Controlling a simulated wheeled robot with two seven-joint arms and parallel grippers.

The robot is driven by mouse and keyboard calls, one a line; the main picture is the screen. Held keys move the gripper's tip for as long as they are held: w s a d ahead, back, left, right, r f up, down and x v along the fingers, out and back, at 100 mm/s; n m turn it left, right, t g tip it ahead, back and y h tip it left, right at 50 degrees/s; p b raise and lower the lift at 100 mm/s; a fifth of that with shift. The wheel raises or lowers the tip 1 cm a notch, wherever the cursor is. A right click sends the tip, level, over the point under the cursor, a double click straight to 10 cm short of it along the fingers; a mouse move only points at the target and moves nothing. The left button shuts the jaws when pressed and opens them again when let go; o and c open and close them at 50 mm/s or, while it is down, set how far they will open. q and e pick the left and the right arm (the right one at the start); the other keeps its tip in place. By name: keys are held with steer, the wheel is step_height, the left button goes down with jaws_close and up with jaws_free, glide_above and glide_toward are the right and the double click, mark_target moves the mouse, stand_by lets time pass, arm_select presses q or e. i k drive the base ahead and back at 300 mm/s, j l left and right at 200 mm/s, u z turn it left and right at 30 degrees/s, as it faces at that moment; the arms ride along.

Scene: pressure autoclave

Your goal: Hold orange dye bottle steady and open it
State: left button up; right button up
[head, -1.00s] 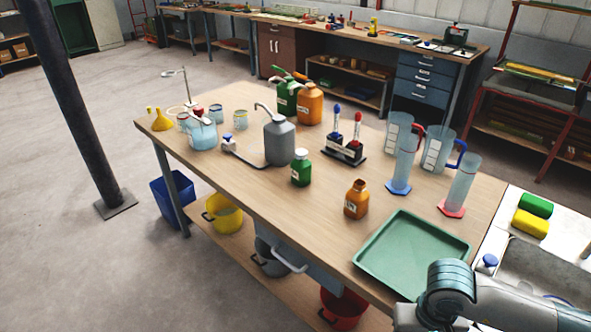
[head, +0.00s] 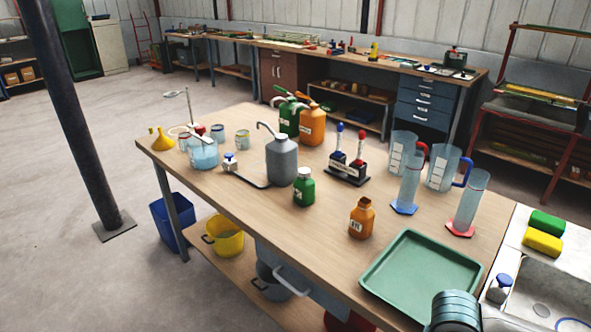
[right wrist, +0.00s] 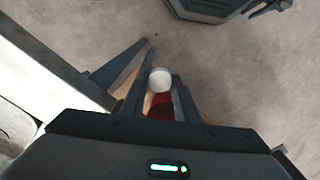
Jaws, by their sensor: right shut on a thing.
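The orange dye bottle (head: 362,217) stands upright on the wooden table in the head view, left of the green tray. Its neck shows no cap, and no gripper touches it. My right gripper (right wrist: 160,85) shows in the right wrist view, shut on a small white round cap (right wrist: 160,79) between its fingertips. The gripper is away from the bottle, with floor visible beyond the fingers. In the head view only a grey link of my arm shows at the bottom right edge. My left gripper is in neither current view.
The green tray (head: 420,275) lies at the table's front right. A green bottle (head: 304,187) and a grey wash bottle (head: 281,160) stand left of the orange one. Measuring cylinders (head: 467,202) stand to its right. A sink (head: 545,295) adjoins at the right.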

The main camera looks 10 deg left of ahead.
mark_target(362, 217)
steer(key=i+j, duration=0.15)
steer(key=j, duration=0.2)
steer(key=i+j+z, duration=0.1)
steer(key=j, duration=0.3)
steer(key=i+j, duration=0.2)
steer(key=j, duration=0.2)
steer(key=i+j+z, duration=0.1)
steer(key=j, duration=0.25)
steer(key=i+j, duration=0.2)
steer(key=j, duration=0.2)
steer(key=i+j+z, duration=0.15)
steer(key=j, duration=0.25)
steer(key=i+j, duration=0.1)
steer(key=j, duration=0.3)
steer(key=i+j+z, duration=0.1)
steer(key=j, duration=0.3)
